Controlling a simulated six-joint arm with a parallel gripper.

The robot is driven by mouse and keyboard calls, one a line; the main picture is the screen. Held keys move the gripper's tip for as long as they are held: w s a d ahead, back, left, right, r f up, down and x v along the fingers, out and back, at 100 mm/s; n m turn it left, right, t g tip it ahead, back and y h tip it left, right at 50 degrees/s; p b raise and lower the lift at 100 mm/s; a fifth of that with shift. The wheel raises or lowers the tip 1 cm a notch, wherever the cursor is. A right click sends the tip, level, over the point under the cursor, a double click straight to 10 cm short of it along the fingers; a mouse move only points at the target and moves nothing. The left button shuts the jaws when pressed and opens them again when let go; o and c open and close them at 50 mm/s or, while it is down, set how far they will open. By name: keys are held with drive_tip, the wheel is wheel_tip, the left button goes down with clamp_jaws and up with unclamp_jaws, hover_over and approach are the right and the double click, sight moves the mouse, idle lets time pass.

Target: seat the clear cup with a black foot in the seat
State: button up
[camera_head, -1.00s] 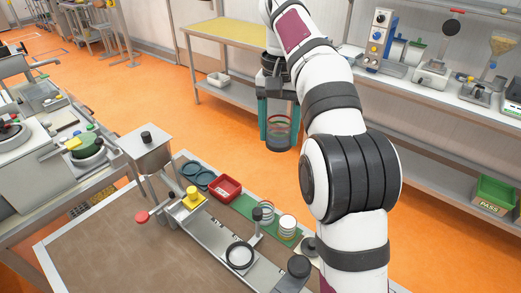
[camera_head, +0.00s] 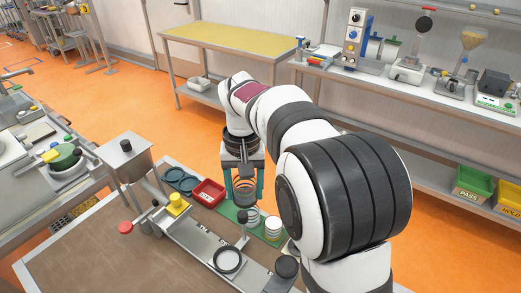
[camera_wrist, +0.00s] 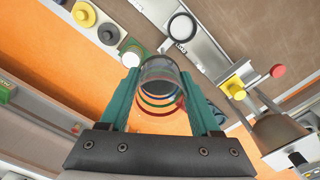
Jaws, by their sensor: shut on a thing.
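In the wrist view the cup (camera_wrist: 160,90) sits between the fingertips (camera_wrist: 160,95). A black-rimmed ring (camera_head: 228,261) with a pale inside lies on the metal rail and looks like the seat. It also shows in the wrist view (camera_wrist: 182,27), apart from the cup.
A dark-knobbed post (camera_head: 243,244) rises by the rail. A yellow block (camera_head: 177,204) and grey hopper (camera_head: 128,157) stand left.

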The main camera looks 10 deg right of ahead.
drive_tip(key=shift+s+a+f+m, duration=0.45)
drive_tip(key=shift+a+f, duration=0.6)
drive_tip(key=shift+f, duration=2)
drive_tip(key=shift+s+a+f+m, duration=0.3)
drive_tip(key=shift+s+a+f, duration=0.55)
drive_tip(key=shift+f, duration=2.25)
drive_tip(key=shift+s+a+f+m, duration=0.35)
drive_tip(key=shift+a+f, duration=0.85)
drive_tip(key=shift+f, duration=1.85)
drive_tip(key=shift+f, duration=0.3)
